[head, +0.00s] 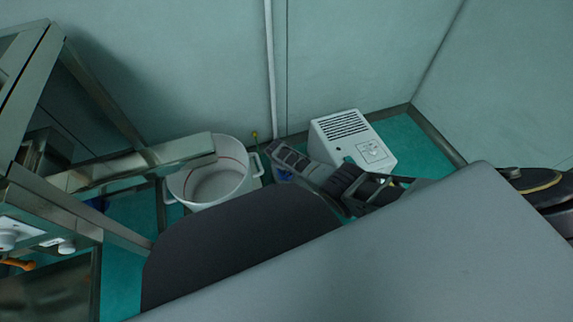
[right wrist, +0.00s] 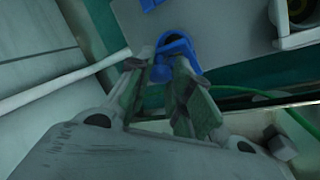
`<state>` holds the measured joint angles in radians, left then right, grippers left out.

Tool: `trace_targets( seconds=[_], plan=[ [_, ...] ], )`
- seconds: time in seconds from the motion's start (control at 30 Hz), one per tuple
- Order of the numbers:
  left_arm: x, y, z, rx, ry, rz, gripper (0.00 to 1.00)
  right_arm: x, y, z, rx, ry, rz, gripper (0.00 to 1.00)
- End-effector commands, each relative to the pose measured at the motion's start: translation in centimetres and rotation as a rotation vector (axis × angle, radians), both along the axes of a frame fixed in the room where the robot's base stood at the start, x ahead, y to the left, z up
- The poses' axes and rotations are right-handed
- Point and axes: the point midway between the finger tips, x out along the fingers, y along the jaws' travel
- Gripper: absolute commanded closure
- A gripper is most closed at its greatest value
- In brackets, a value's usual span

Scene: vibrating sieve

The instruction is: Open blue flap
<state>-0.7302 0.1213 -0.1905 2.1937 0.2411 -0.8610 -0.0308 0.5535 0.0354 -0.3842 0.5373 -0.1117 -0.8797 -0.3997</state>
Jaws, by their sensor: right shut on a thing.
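The blue flap (right wrist: 179,47) shows in the right wrist view as a bright blue, looped piece on a pale grey surface. My right gripper (right wrist: 162,66) is shut on the lower part of the blue flap, with one finger on each side. In the head view my right gripper (head: 283,156) is low by the back wall, between the white pot and the white box. Only a little blue (head: 284,175) shows beneath it there, and the fingers hide most of it. My left gripper is in neither view.
A white two-handled pot (head: 190,183) stands left of my right gripper. A white box with a dark grille (head: 378,150) stands to its right. A metal frame (head: 125,165) fills the left side. A green hose (right wrist: 243,91) runs near the right finger.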

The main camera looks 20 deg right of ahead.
Motion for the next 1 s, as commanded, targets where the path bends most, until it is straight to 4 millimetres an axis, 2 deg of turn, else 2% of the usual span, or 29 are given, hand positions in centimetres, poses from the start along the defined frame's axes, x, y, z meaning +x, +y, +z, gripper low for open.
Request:
trace_targets(
  seconds=[0.03, 0.43, 0.47, 0.63, 0.83, 1.0],
  plan=[
    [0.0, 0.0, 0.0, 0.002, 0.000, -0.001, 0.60, 0.3, 1.0, 0.2, 0.014, -0.010, 0.005, 1.00],
    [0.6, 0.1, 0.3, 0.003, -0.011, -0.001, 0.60, 0.3, 1.1, 0.1, 0.015, -0.009, 0.005, 1.00],
    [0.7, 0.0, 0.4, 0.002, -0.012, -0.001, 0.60, 0.3, 1.1, 0.1, 0.015, -0.009, 0.005, 0.77],
    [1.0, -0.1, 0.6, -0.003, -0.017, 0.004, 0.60, 0.2, 0.8, 0.0, 0.011, -0.006, 0.005, 0.57],
    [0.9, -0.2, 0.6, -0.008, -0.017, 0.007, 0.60, 0.1, 0.6, 0.0, 0.007, -0.004, 0.003, 0.57],
    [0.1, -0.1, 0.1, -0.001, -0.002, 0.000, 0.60, 0.0, 0.5, 0.0, 0.005, -0.002, 0.002, 0.57]
  ],
)
